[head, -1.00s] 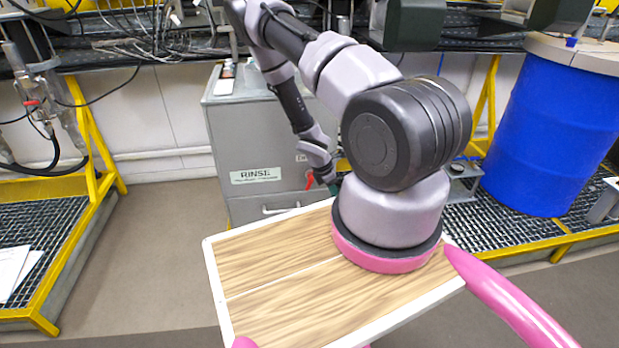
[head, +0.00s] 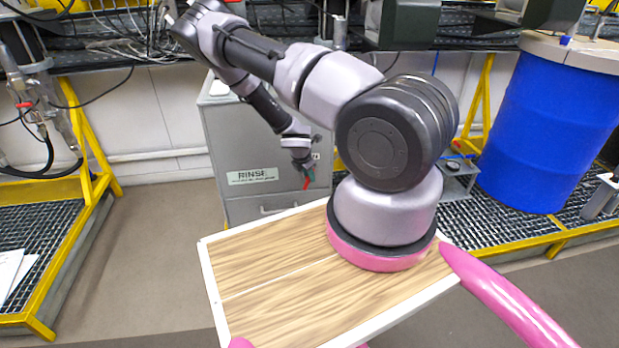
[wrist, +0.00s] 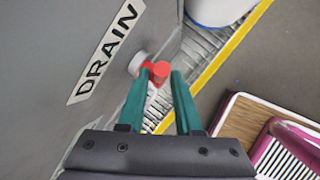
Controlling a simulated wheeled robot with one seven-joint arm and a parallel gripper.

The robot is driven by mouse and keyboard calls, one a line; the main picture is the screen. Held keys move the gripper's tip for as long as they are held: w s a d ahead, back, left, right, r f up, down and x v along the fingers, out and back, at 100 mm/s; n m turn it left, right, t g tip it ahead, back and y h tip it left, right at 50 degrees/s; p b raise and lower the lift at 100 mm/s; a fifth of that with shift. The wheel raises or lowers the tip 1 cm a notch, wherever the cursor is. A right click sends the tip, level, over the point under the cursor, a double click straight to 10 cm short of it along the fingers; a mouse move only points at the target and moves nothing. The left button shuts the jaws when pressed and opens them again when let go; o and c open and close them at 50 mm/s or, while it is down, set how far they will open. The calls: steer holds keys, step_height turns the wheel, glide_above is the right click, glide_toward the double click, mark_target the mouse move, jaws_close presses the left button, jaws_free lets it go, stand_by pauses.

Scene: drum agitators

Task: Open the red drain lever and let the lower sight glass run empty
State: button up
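The red drain lever (head: 308,182) is on the front of the grey cabinet (head: 225,145), at its right side. In the wrist view the lever (wrist: 158,72) shows on a pale round hub beside the DRAIN label (wrist: 106,53). My gripper (wrist: 160,78) has its two teal fingers apart, one on each side of the lever at the fingertips. I cannot tell whether they touch it. In the head view my gripper (head: 306,176) covers part of the lever. I cannot make out the lower sight glass in either view.
A blue drum (head: 550,130) stands at the right on a grated, yellow-edged platform (head: 470,225). Another yellow-framed grating (head: 40,230) is at the left. Bare floor (head: 160,240) lies between.

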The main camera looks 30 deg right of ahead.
steer(key=shift+x, duration=0.9)
jaws_close()
